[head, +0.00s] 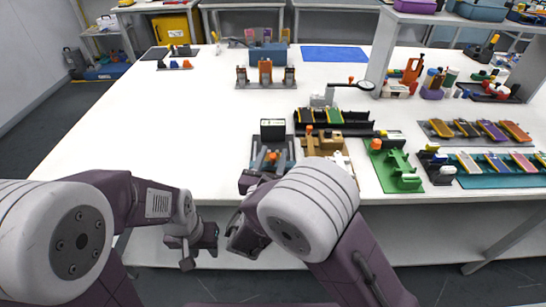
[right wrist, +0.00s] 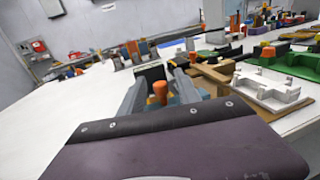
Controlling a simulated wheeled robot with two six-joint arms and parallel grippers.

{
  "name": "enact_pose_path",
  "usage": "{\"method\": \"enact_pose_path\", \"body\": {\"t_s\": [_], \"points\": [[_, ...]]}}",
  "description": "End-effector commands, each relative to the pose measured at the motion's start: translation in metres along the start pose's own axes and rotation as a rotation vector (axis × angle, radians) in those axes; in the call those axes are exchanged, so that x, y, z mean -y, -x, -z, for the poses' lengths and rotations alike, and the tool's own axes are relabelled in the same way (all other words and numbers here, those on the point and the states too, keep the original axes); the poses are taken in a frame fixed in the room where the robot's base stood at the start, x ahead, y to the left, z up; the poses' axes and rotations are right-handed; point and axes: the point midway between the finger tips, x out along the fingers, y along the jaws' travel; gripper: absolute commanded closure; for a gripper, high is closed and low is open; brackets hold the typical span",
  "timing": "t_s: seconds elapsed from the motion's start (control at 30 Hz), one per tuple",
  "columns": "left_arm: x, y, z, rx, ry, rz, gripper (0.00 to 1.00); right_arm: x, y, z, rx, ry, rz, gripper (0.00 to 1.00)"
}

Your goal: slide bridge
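A tan stepped block with a bridge-like shape (head: 322,142) stands near the table's front edge; I cannot tell surely which piece is the bridge. A blue-grey fixture (head: 285,160) with an orange knob (head: 272,156) and a dark upright screen stands left of it. The orange knob also shows in the right wrist view (right wrist: 160,88), with a white stepped piece (right wrist: 268,90) to its right. My left gripper (head: 198,250) hangs empty before the table edge, its fingers apart. My right gripper (head: 241,228) is near the table's front edge, left of its white wrist link; its fingertips are unclear.
A green fixture (head: 396,172) stands right of the tan block. A black rack with coloured cells (head: 345,122) lies behind. Trays of coloured pouches (head: 478,130) fill the right. The left part of the white table (head: 200,120) is largely clear.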

Motion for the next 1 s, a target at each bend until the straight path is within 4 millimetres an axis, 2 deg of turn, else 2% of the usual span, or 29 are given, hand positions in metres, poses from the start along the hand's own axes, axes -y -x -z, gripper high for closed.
{"method": "enact_pose_path", "body": {"t_s": [0.17,0.2,0.33,1.0], "points": [[0.0,0.0001,0.0,0.0,0.0,0.0,0.64,0.0001,-0.0005,0.0001,-0.001,0.0,0.0,0.61],[0.0,0.0001,0.0,0.0,0.0,0.0,0.64,0.0001,-0.0004,0.0001,-0.001,0.0,0.0,0.63],[0.0,0.0001,0.0,0.0,0.0,0.0,0.64,0.0001,-0.0003,0.0002,-0.001,0.0,0.0,0.99],[0.0,0.0,0.0,0.0,0.0,0.0,0.64,0.0002,-0.0001,0.0005,-0.002,0.0,0.0,1.0]]}}
